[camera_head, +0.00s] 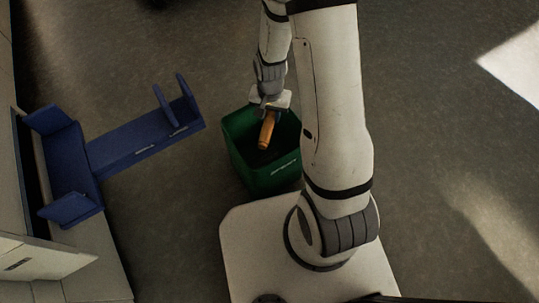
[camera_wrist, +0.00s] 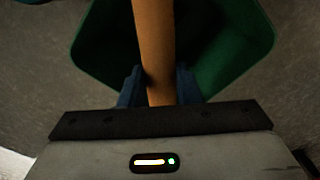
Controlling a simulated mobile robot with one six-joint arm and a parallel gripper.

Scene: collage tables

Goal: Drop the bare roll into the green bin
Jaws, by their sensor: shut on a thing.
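The bare roll (camera_head: 266,131) is a plain orange-brown tube. My gripper (camera_head: 268,112) is shut on it and holds it over the open top of the green bin (camera_head: 270,180). In the wrist view the roll (camera_wrist: 155,45) runs up from between the blue-grey fingers (camera_wrist: 158,88), with the green bin (camera_wrist: 240,45) behind and below it. The bin stands on the floor in front of my base. Part of its rim is hidden by my arm, and its inside is dark.
A blue bench-like piece (camera_head: 140,138) with upright plates stands left of the bin. A pale cabinet (camera_head: 45,257) is at the lower left. The grey floor (camera_head: 440,130) to the right is clear, with bright light patches.

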